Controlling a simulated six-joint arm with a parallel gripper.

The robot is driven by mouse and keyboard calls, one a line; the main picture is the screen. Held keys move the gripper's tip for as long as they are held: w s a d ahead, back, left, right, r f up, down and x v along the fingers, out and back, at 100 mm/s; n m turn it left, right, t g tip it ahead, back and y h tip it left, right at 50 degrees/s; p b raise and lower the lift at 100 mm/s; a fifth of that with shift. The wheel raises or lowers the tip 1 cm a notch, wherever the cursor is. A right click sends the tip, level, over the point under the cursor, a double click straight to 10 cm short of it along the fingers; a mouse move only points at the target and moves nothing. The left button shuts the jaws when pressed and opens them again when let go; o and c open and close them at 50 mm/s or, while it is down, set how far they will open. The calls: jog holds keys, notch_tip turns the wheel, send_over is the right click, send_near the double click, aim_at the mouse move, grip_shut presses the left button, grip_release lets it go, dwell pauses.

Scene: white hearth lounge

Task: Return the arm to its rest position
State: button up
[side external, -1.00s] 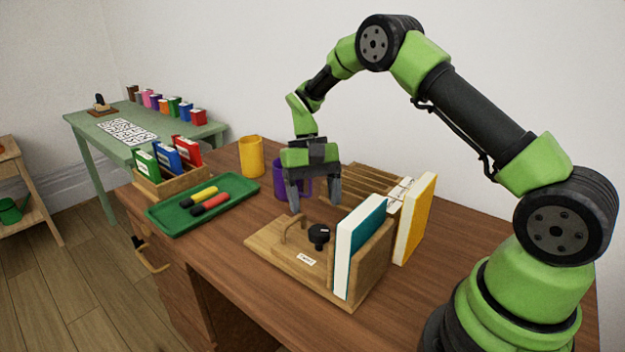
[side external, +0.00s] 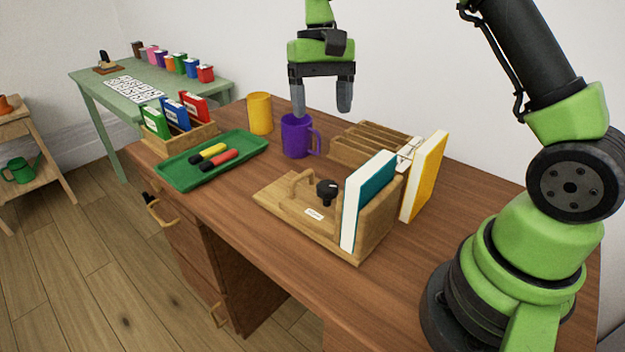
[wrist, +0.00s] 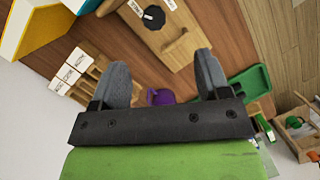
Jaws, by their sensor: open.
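My green and black gripper (side external: 322,105) is open and empty in the side external view. It hangs with its fingers pointing down, above the back of the brown desk (side external: 270,212). The purple mug (side external: 296,137) stands on the desk below the fingers, apart from them as far as I can tell. In the wrist view the two grey fingers of my gripper (wrist: 162,80) are spread wide, with nothing between them. The purple mug also shows small beyond them in that view (wrist: 160,97).
A yellow mug (side external: 259,113), a green tray (side external: 180,180) with markers and a box of binders (side external: 190,138) stand left. Above the desk is free.

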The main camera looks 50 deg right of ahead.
jog(key=s+a+r+n+t, duration=0.1)
jog(key=s+a+r+t, duration=0.4)
jog(key=s+r, duration=0.55)
jog(key=s+a+t, duration=0.1)
jog(key=s+t, duration=0.3)
jog(key=s, duration=0.5)
jog(key=shift+a+f+n, duration=0.2)
jog(key=shift+a+n, duration=0.1)
jog(key=shift+n, duration=0.1)
